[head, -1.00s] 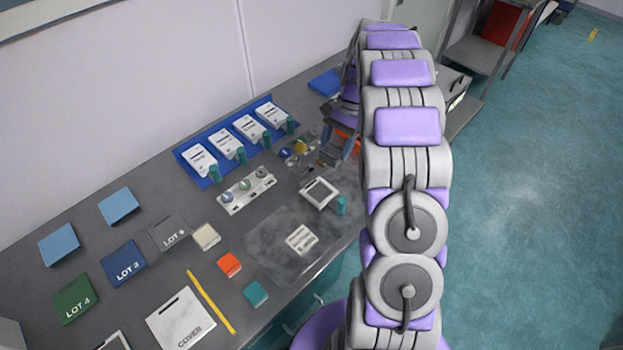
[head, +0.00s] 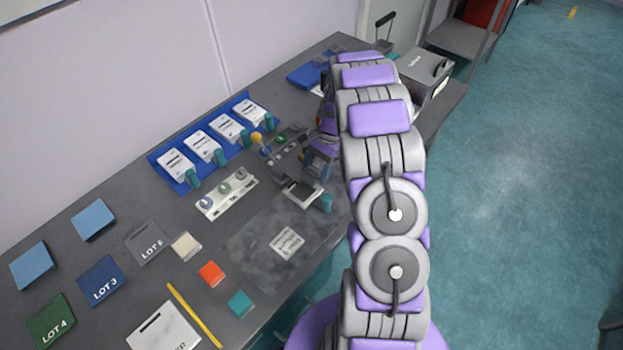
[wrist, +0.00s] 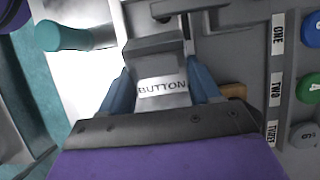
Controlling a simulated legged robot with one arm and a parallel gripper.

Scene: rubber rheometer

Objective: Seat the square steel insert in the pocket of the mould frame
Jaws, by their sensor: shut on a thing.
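The white mould frame (head: 289,190) lies on the bench with a teal handle (head: 326,203) at its near right corner. Its pocket is partly covered by dark parts of the hand. In the wrist view, the frame's pale border (wrist: 98,78) is at left, with the teal handle (wrist: 62,36) beside it. My gripper (wrist: 160,85) is shut on the grey steel insert (wrist: 155,55), held between its blue fingers. A BUTTON label shows between the fingers. The insert appears over or very close to the frame; I cannot tell whether it touches the pocket. The arm hides part of the hand in the head view.
A white holder (head: 214,206) with three round pieces stands left of the frame. A blue tray (head: 160,157) with several white cards lies behind. Lot tiles and a yellow stick (head: 194,316) lie at left. A grey mat (head: 250,245) lies in front.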

